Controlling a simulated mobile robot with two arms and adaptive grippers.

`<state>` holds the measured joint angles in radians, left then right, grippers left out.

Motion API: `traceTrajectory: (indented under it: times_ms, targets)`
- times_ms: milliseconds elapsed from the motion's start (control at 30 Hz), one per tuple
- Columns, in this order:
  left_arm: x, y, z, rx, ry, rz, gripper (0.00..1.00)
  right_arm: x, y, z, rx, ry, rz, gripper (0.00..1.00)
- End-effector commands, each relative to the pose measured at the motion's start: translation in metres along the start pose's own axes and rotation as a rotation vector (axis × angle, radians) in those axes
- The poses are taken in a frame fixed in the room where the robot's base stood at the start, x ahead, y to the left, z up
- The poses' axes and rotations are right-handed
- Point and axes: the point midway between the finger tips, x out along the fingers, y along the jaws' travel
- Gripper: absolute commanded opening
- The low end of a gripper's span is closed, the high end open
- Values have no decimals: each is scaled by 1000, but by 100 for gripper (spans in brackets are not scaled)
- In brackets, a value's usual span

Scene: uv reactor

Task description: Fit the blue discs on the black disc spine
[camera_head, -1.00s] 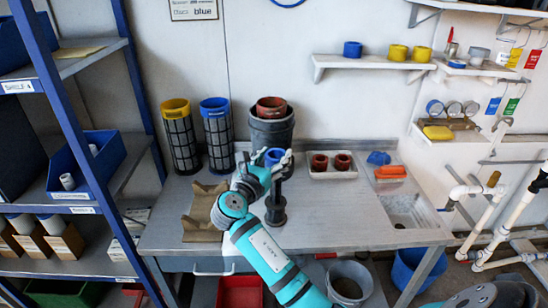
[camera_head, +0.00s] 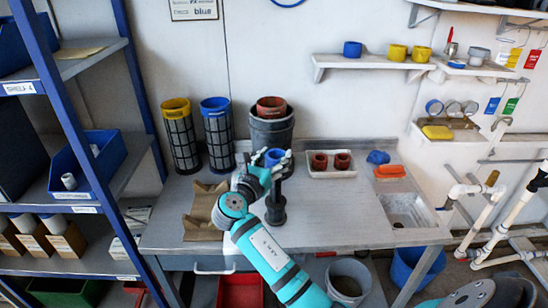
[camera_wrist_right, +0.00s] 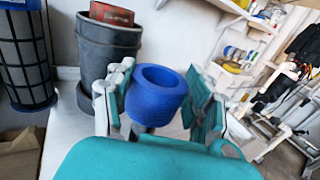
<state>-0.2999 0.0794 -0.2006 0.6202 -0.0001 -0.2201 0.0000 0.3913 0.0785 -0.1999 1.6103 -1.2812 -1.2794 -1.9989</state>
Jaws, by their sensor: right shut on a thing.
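My right gripper (camera_head: 279,165) is shut on a blue disc (camera_head: 273,157), a short ring with a hole through it. The same blue disc (camera_wrist_right: 155,94) shows between the fingers in the right wrist view. The gripper holds it at the upper part of the black disc spine (camera_head: 275,207), which stands upright on the bench. My fingers hide the spine's top, so I cannot tell whether the disc is around it or just above it. Another blue disc (camera_head: 353,49) sits on the wall shelf. My left gripper is not in view.
Behind the spine stand dark stacked pots (camera_head: 271,131) and two mesh cylinders, one yellow-rimmed (camera_head: 181,137) and one blue-rimmed (camera_head: 218,134). A white tray (camera_head: 331,172) with two red-brown cups is to the right. Brown paper (camera_head: 204,211) lies left. The bench front right is clear.

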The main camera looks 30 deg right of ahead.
Motion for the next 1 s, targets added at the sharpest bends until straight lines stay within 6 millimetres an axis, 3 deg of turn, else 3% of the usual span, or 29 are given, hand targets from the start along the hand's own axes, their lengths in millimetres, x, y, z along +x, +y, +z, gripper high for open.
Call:
traceTrajectory:
  times_ms: [1000]
  targets:
    - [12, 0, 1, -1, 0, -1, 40, 0, 0, -31, -1, 0, 0, 21]
